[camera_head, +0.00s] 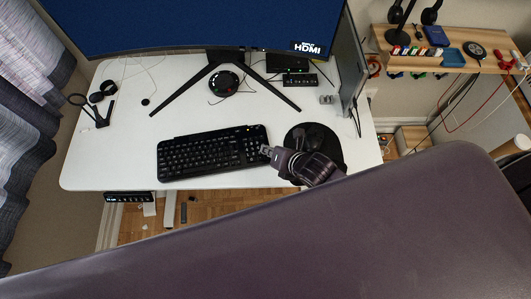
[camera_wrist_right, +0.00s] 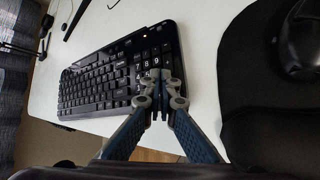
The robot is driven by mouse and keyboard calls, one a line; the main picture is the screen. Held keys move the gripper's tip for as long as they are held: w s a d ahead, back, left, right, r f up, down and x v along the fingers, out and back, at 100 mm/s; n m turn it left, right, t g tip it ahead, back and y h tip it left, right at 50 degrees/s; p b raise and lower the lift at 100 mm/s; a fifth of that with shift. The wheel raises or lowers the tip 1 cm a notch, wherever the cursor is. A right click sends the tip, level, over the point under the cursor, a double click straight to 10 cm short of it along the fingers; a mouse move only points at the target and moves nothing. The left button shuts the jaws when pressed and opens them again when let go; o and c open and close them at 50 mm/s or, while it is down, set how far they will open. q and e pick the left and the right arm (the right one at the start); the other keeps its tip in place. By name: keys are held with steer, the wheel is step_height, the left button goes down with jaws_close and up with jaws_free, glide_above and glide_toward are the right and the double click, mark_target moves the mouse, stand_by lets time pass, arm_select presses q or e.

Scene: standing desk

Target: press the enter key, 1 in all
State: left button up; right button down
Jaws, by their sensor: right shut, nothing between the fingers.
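A black keyboard (camera_head: 200,153) lies on the white desk near its front edge. It also shows in the right wrist view (camera_wrist_right: 100,83), where white-marked number keys show near the fingertips. The enter key cannot be told apart; the keys are small and the fingers hide part of the number pad. My right gripper (camera_head: 266,150) is at the right end of the keyboard, with its fingers shut and empty. In the right wrist view its fingertips (camera_wrist_right: 157,80) are over the number pad; whether they touch a key cannot be told. My left gripper is not in view.
A round black mouse pad (camera_head: 296,133) with a mouse (camera_wrist_right: 303,42) lies just right of the keyboard, partly behind my right arm. A monitor (camera_head: 200,25) on splayed legs stands at the back.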

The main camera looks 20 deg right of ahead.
mark_target(267, 156)
stand_by(0.4)
steer(key=shift+f, duration=0.4)
steer(key=shift+f, duration=0.25)
stand_by(0.4)
steer(key=shift+r, duration=0.1)
steer(key=shift+r+p, duration=0.6)
steer(key=shift+p, duration=0.15)
step_height(267, 156, up, 5)
steer(key=p, duration=0.5)
steer(key=shift+r+p, duration=0.1)
steer(key=shift+p, duration=0.25)
